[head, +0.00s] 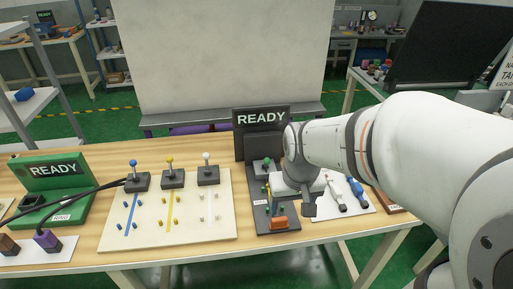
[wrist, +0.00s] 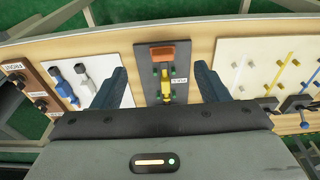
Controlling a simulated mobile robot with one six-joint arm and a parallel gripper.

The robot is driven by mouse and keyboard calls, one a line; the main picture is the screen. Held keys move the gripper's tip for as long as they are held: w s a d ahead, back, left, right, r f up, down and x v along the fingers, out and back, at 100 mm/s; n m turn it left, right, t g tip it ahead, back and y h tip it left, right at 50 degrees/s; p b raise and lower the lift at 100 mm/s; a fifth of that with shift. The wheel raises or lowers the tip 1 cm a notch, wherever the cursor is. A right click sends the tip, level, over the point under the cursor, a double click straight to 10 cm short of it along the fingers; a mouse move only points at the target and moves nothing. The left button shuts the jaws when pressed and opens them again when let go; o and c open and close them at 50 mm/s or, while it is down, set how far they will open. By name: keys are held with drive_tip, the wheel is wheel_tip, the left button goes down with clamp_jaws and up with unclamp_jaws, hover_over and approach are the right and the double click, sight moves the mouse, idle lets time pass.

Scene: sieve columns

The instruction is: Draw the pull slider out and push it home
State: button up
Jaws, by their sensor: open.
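The pull slider fixture is a dark grey board (head: 262,222) with a small white label. An orange block (head: 278,223) sits at its near end. In the wrist view, the board (wrist: 145,62) lies between my fingers, with the orange-brown block (wrist: 168,54) at its top and a yellow piece (wrist: 165,84) flanked by green pegs below it. I cannot tell exactly which part slides. My gripper (wrist: 161,84) is open and empty above the board, its two dark fingers apart on either side. In the head view, my arm hides part of the board.
A dark READY sign (head: 261,118) stands behind the board. Left is a cream panel (head: 120,238) with blue, yellow and white levers, then a green READY box (head: 55,180) with cables. Right is a white mat (head: 325,212) with blue and white connectors.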

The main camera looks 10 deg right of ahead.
drive_tip(key=g+p, duration=0.2)
hover_over(280, 219)
wheel_tip(280, 219, down, 9)
drive_tip(key=shift+r, duration=0.15)
wheel_tip(280, 219, down, 8)
drive_tip(key=shift+w+f, duration=0.1)
drive_tip(key=shift+w, duration=0.05)
drive_tip(key=c, duration=1.4)
